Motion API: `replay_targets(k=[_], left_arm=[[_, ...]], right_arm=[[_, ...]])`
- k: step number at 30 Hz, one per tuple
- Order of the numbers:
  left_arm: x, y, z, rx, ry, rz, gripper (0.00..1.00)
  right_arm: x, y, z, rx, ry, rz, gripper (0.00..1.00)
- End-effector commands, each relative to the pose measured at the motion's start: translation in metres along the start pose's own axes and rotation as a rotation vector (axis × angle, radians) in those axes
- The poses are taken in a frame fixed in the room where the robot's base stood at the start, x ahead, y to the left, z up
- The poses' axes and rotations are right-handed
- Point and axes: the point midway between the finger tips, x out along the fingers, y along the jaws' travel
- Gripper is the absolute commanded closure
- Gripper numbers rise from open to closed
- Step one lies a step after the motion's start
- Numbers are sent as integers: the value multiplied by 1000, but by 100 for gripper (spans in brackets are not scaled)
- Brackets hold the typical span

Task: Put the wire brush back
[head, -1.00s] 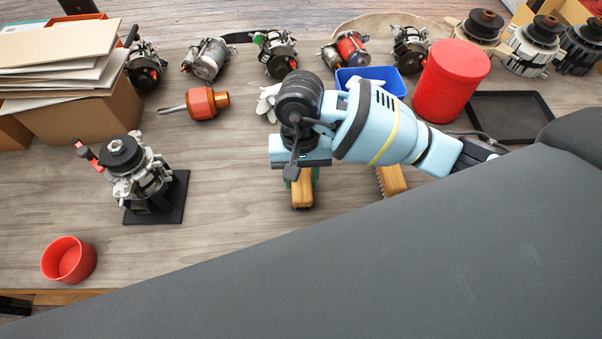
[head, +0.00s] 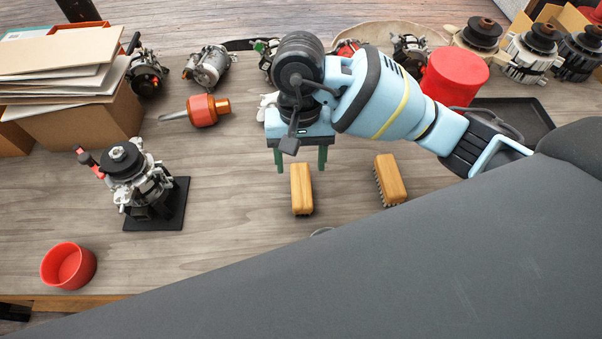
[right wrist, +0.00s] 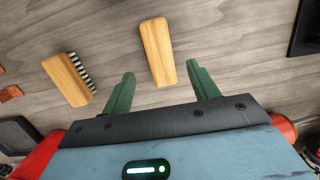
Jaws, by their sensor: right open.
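Two brushes with wooden block backs lie apart on the workbench. One brush (head: 302,188) is near the bench's middle; it also shows in the right wrist view (right wrist: 159,52). The other brush (head: 390,179) lies to its right, tilted, with dark bristles showing along its side; it is at the left in the right wrist view (right wrist: 67,79). I cannot tell from its bristles whether the middle one is wire. My right gripper (head: 301,168) is open and empty, its green fingers (right wrist: 161,72) apart, above the far end of the middle brush. My left gripper is not in view.
An alternator on a black stand (head: 174,212) and a red cup (head: 68,265) are at left. An orange-handled tool (head: 205,110) lies behind. Several alternators line the back. A red canister (head: 453,80) and black tray (head: 510,118) are at right. Bench left of the middle brush is clear.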

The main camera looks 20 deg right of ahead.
Motion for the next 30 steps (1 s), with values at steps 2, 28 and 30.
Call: replay_targets(k=[2,28,30], left_arm=[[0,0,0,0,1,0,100],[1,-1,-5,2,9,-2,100],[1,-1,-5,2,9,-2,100]], right_arm=[[-16,0,-1,-1,4,-1,40],[-48,0,0,0,-1,1,40],[-48,0,0,0,-1,0,40]])
